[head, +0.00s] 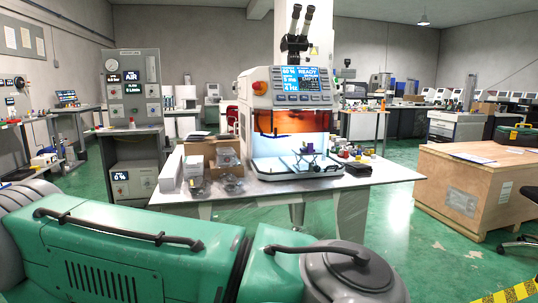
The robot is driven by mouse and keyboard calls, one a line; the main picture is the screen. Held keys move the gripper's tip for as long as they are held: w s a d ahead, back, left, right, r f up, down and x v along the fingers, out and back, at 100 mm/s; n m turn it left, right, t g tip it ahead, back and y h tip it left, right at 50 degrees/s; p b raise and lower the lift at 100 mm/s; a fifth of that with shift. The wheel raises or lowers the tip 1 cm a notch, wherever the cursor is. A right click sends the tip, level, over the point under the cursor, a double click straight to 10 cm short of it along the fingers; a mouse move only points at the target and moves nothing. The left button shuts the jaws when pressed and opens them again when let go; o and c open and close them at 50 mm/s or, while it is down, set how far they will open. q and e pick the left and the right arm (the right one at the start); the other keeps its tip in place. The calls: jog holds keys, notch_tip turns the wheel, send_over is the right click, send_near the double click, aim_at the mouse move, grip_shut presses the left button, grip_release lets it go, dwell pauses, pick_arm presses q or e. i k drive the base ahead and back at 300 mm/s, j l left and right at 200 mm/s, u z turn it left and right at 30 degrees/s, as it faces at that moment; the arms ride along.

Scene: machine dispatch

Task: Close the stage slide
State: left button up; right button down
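A white benchtop machine (288,117) with a lit display and a microscope-like eyepiece head stands on the table in the middle of the head view. Its front has an orange-tinted window over a bright, open work space. A low stage (305,168) sits at the bottom of that space, with a small purple part (308,150) on it. The stage seems to reach out to the front edge of the machine, but it is too small to tell how far it is slid out. Neither of my grippers shows in the head view.
The machine stands on a white table (385,171) with boxes (198,152) and wrapped parts at its left and small coloured items at its right. A wooden crate (478,190) stands at the right. A grey instrument rack (133,87) stands at the left. Green floor shows between them.

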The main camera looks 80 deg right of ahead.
aim_at(298, 168)
jog(key=z, duration=2.9)
